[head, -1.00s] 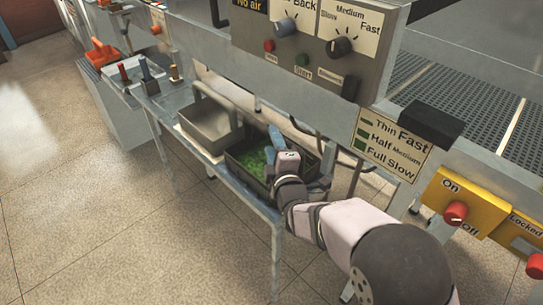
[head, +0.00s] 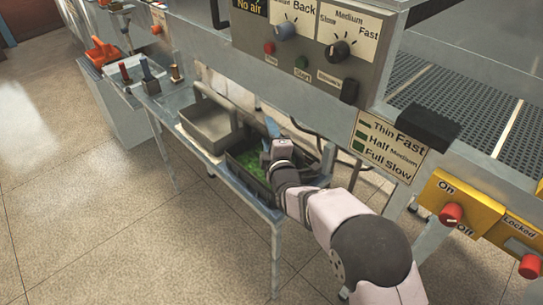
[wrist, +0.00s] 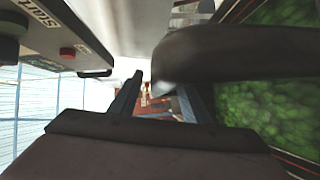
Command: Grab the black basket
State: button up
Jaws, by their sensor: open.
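The black basket (head: 247,179) stands on the low metal shelf in the head view, with green pieces inside. My gripper (head: 270,131) is at the basket's far right part, and my wrist hides part of the basket. In the wrist view my gripper's two fingers (wrist: 160,84) are apart. A thick dark bar (wrist: 235,52), seemingly the basket's handle or rim, lies beside and partly over the right finger. I cannot tell whether it is between the fingers. The green contents fill the right of the wrist view.
A grey metal tray (head: 207,127) stands left of the basket on the shelf (head: 222,172). The control panel (head: 300,45) overhangs the back, and its edge is close by in the wrist view (wrist: 45,50). A yellow switch box (head: 462,200) is to the right. The floor in front is clear.

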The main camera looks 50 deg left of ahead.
grip_shut()
dwell(1.4)
jog(key=shift+r, duration=0.2)
